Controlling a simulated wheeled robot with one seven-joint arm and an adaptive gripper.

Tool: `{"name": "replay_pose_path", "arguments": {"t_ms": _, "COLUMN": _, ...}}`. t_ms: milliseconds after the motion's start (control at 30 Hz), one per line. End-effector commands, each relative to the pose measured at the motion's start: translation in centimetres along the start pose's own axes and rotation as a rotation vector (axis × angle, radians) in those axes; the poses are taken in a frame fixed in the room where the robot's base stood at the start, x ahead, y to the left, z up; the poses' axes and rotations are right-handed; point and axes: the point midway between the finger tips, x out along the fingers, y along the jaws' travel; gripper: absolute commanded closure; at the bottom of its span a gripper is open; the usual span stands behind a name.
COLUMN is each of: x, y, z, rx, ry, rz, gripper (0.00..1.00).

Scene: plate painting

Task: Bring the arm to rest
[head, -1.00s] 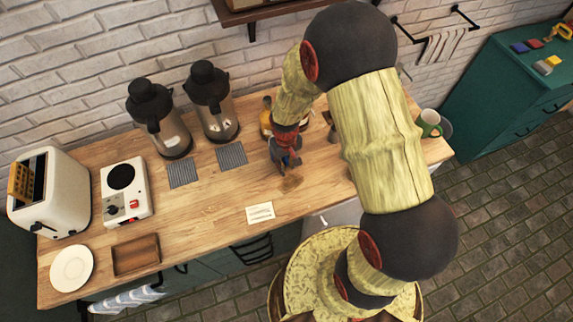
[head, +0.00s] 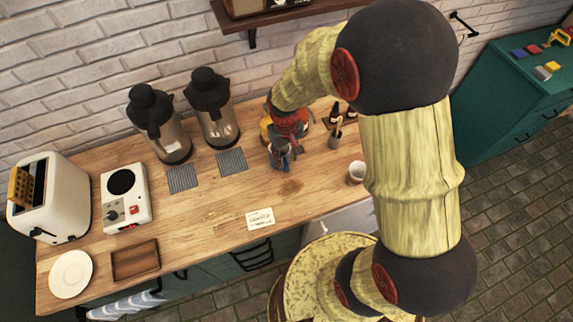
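My arm crosses the right half of the head view, its large links bent over the counter. My gripper (head: 282,158) hangs over the wooden counter (head: 215,205), pointing down, right of the two steel dispensers. It looks small and partly hidden by my wrist, and I cannot tell whether its fingers are open or shut. I see nothing clearly held in it. A white plate (head: 71,274) lies at the counter's left front.
A toaster (head: 48,198), hot plate (head: 126,198), dispensers (head: 161,125) (head: 213,108) and wooden tray (head: 135,260) stand left. A white card (head: 260,218) lies near the front edge. A utensil cup (head: 335,139) and white mug (head: 356,172) stand right of my gripper. A shelf (head: 270,18) hangs above.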

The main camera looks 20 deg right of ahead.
Motion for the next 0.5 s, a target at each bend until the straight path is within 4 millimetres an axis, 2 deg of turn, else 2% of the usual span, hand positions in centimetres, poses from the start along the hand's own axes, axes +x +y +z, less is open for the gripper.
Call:
{"name": "replay_pose_path", "arguments": {"t_ms": 100, "x": -1.6, "y": 0.0, "z": 0.0, "rx": 0.0, "ry": 0.001, "rz": 0.0, "gripper": 0.69}}
{"name": "replay_pose_path", "arguments": {"t_ms": 200, "x": -2.2, "y": 0.0, "z": 0.0, "rx": 0.0, "ry": 0.0, "rz": 0.0, "gripper": 0.69}}
{"name": "replay_pose_path", "arguments": {"t_ms": 500, "x": -2.6, "y": 0.0, "z": 0.0, "rx": 0.001, "ry": -0.001, "rz": 0.0, "gripper": 0.69}}
